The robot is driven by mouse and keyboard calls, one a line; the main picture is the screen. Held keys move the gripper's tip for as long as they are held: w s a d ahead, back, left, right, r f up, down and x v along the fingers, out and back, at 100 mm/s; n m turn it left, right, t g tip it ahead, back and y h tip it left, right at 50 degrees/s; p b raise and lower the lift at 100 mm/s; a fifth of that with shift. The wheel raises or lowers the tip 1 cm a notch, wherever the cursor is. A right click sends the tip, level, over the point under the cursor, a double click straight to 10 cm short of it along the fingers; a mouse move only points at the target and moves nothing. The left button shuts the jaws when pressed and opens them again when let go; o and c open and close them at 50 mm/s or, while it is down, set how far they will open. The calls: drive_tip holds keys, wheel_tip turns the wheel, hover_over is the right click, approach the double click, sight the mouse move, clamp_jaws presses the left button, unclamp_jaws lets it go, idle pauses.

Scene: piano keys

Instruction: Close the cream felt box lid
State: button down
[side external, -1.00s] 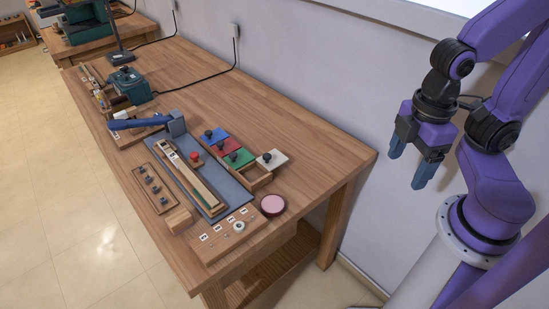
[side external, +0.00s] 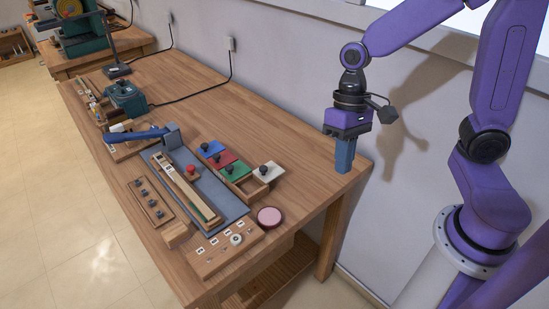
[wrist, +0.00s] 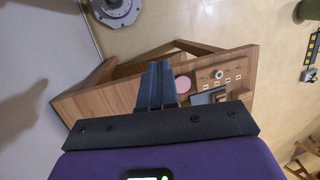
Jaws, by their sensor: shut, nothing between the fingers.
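The cream lid (side external: 268,173), with a dark knob, is at the near right end of a wooden box (side external: 252,190) on the bench. It sits to the right of the box's uncovered end compartment, whose wooden inside shows. Blue (side external: 211,148), red (side external: 222,159) and green (side external: 235,171) lids with dark knobs lie in a row beside it. My gripper (side external: 344,165) is shut and empty, pointing down above the bench's right end, right of the cream lid and apart from it. Its fingers also show in the wrist view (wrist: 157,85), where I cannot make out the cream lid.
A pink round pad (side external: 269,217) lies near the box. A green machine (side external: 127,97) stands farther back. The bench (side external: 200,88) is clear along the wall.

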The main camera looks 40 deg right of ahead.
drive_tip(key=w+d+f+m+y, duration=0.1)
drive_tip(key=w+f+m+y, duration=0.1)
drive_tip(key=w+m, duration=0.45)
drive_tip(key=m+t+y, duration=0.3)
drive_tip(key=m+t, duration=0.1)
drive_tip(key=m, duration=0.9)
approach(275, 169)
drive_tip(key=x, duration=0.3)
drive_tip(key=shift+w+r, duration=0.1)
drive_tip(key=a, duration=0.2)
drive_tip(key=a+f, duration=0.1)
drive_tip(key=shift+w+a, duration=0.1)
drive_tip(key=shift+w, duration=0.15)
drive_tip(key=shift+w+a, duration=0.1)
drive_tip(key=shift+a, duration=0.45)
drive_tip(key=a, duration=0.8)
